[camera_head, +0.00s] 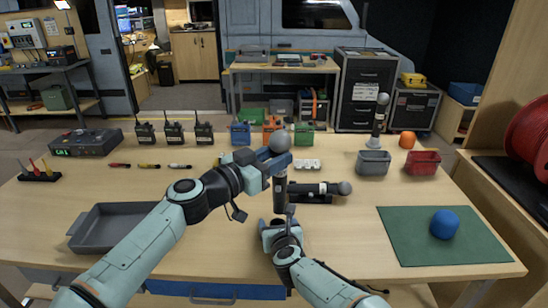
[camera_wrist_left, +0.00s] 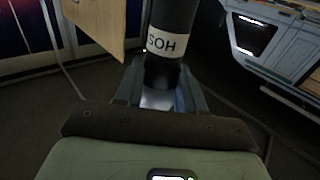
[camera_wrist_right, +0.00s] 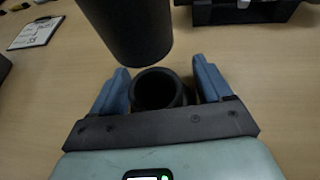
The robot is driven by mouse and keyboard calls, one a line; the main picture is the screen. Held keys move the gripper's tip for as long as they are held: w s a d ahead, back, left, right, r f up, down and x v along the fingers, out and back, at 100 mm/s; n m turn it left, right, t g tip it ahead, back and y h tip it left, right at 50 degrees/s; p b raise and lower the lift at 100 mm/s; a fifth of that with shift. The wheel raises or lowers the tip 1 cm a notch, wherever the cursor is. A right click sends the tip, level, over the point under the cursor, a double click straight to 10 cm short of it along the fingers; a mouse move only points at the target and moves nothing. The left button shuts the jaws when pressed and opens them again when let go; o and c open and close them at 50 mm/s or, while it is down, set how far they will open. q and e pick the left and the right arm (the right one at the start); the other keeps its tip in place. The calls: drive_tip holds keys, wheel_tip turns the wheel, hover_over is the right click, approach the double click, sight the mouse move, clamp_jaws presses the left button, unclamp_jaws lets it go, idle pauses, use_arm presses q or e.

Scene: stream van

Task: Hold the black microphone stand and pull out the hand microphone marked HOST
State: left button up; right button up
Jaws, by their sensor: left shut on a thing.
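The HOST hand microphone (camera_head: 280,190) is black with a grey head and stands upright in the air, head up. My left gripper (camera_head: 276,158) is shut around it, just below the head. Its white label shows in the left wrist view (camera_wrist_left: 161,43). The black microphone stand (camera_wrist_right: 160,90) shows in the right wrist view as an empty open ring. The microphone's lower end (camera_wrist_right: 130,30) is above the ring, out of it. My right gripper (camera_head: 283,232) has its fingers spread on either side of the ring. The head view mostly hides the stand.
Another microphone (camera_head: 325,189) lies just right of the grippers on a black holder. A third microphone (camera_head: 379,120) stands upright at the back right. A grey tray (camera_head: 105,226) is at left, and a green mat (camera_head: 410,240) with a blue ball (camera_head: 444,224) at right.

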use_arm(q)
drive_tip(key=shift+r, duration=0.1)
use_arm(e)
drive_tip(key=shift+r, duration=0.1)
drive_tip(key=shift+s+r, duration=0.15)
drive_tip(key=shift+s, duration=0.05)
drive_tip(key=v, duration=1.1)
drive_tip(key=shift+s+d, duration=0.15)
drive_tip(key=shift+s, duration=0.15)
drive_tip(key=x, duration=1.2)
drive_tip(key=shift+r, duration=0.15)
use_arm(q)
drive_tip(key=shift+f, duration=0.3)
use_arm(e)
drive_tip(key=shift+w, duration=0.15)
use_arm(q)
drive_tip(key=shift+f, duration=0.55)
